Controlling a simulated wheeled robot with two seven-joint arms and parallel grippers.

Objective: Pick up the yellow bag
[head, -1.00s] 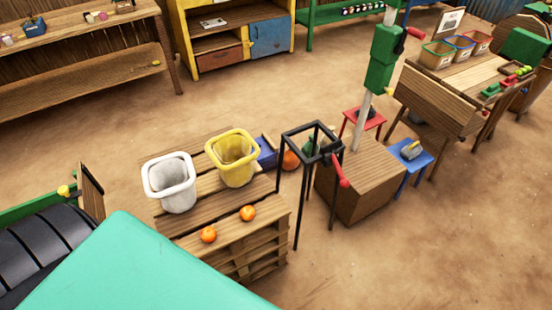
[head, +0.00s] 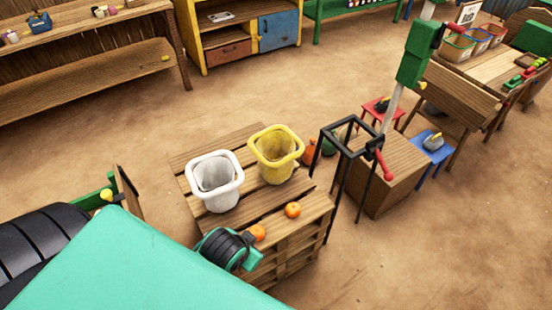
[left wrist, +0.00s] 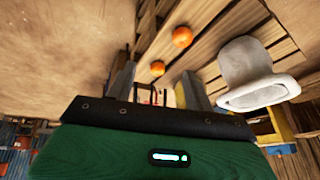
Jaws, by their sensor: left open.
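The yellow bag (head: 276,168) stands upright and open-topped on the wooden pallet stand (head: 262,213), right of and slightly behind the white bag (head: 222,200). My left gripper (left wrist: 158,92) is open in the left wrist view, with nothing seen held between its fingers. The white bag (left wrist: 245,62) shows to the right of the fingers there. A yellow patch (left wrist: 279,130) lies beyond the white bag; I cannot tell if it is the yellow bag. My left gripper's fingers are not seen in the head view. My right gripper is in neither view.
Two oranges (head: 292,210) (head: 258,232) lie near the pallet's front edge; a black and teal part of my arm is close to one. A black metal frame (head: 335,185) stands right of the yellow bag, before a wooden crate (head: 388,180). Open sandy floor lies behind the pallet.

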